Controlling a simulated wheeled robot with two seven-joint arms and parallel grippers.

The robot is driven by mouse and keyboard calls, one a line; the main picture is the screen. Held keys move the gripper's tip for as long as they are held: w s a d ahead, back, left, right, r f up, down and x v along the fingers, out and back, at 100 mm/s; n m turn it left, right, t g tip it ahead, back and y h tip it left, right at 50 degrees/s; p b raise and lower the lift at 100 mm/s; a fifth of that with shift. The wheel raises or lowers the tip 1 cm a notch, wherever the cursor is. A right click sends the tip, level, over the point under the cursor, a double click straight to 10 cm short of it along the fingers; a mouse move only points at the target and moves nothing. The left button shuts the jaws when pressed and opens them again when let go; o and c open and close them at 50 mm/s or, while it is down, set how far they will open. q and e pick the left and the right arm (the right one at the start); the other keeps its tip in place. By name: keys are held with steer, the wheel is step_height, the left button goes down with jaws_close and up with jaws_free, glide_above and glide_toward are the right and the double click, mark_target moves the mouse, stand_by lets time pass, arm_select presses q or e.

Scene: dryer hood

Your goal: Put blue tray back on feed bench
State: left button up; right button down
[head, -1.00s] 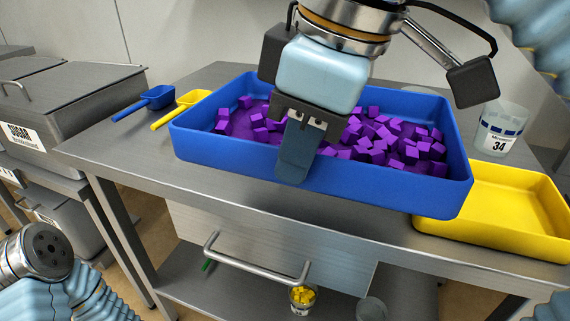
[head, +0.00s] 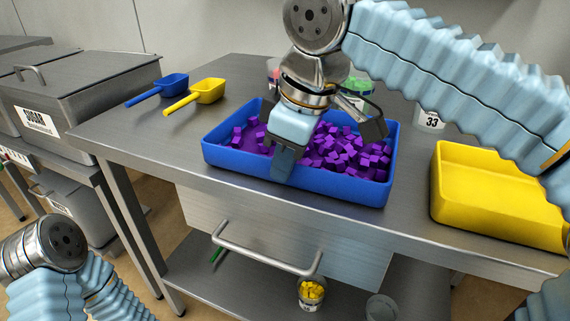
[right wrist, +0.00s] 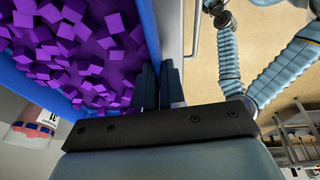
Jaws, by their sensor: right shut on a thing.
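The blue tray (head: 335,186) holds many purple cubes and sits at the bench top, near the front edge of the steel feed bench (head: 180,148). I cannot tell whether its base fully touches the bench. My right gripper (head: 282,163) is shut on the tray's front wall, left of its middle. In the right wrist view the fingers (right wrist: 160,84) pinch the tray wall, with purple cubes (right wrist: 75,60) beside them. My left arm shows at the lower left of the head view, but its gripper is out of view.
A yellow tray (head: 480,207) stands at the bench's right. A blue scoop (head: 172,84) and a yellow scoop (head: 207,91) lie at the back left. A jar labelled 33 (head: 430,118) stands behind the trays. A rail handle (head: 265,258) juts out below the bench front.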

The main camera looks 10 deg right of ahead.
steer(key=shift+f, duration=0.1)
steer(key=c, duration=1.2)
jaws_free()
steer(key=p+v, duration=0.3)
steer(key=v, duration=0.9)
